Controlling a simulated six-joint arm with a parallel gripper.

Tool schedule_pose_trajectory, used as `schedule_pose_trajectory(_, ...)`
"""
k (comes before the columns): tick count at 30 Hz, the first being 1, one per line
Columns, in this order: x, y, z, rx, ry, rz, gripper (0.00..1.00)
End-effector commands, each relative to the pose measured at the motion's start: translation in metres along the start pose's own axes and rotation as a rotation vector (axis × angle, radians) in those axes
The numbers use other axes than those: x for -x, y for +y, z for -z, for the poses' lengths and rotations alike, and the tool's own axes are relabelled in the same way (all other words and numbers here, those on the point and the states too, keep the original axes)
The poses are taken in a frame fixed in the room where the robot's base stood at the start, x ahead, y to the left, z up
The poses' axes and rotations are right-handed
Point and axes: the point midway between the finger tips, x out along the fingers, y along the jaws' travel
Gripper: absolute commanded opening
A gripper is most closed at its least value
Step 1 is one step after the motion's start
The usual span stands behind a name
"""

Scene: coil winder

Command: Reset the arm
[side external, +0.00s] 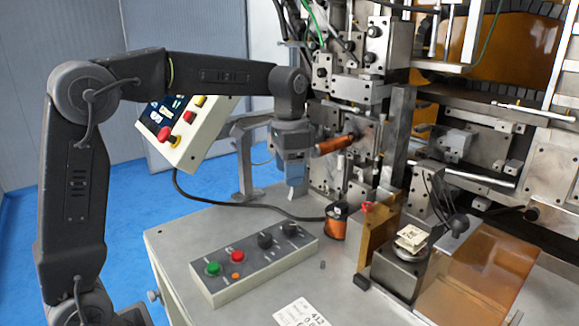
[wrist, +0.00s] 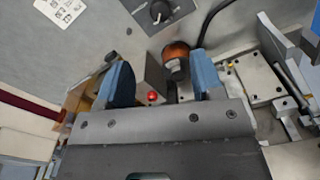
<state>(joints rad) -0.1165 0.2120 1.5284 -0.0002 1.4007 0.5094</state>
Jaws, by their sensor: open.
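My gripper (side external: 295,185) hangs from my arm above the grey table, pointing down, beside the winding machine. In the wrist view its two blue fingers (wrist: 162,82) are spread apart with nothing held between them. A copper wire spool (side external: 337,221) stands on the table below and right of my gripper. It also shows in the wrist view (wrist: 176,55), beyond and between the fingers. A copper-wound coil (side external: 335,144) sits on the machine's spindle, just right of my gripper in the side view; I cannot tell the exact gap.
A control box (side external: 247,262) with buttons and knobs lies on the table (side external: 180,240). A brass block (side external: 377,238) with a red part on top (side external: 368,206) stands right of the spool. A tilted control panel (side external: 185,125) is behind my arm. The winding machine (side external: 400,120) blocks the right.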

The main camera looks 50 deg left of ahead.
Motion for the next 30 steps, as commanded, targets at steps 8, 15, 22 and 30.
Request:
schedule_pose_trajectory(8, 0.005, 0.0, 0.0, 0.0, 0.001, 0.0, 0.61)
schedule_pose_trajectory(15, 0.004, 0.0, 0.0, 0.001, 0.001, 0.001, 0.61)
schedule_pose_trajectory(22, 0.016, 0.024, -0.029, 0.056, 0.071, 0.035, 0.61)
schedule_pose_trajectory(30, 0.013, 0.08, -0.104, 0.212, 0.261, 0.091, 0.61)
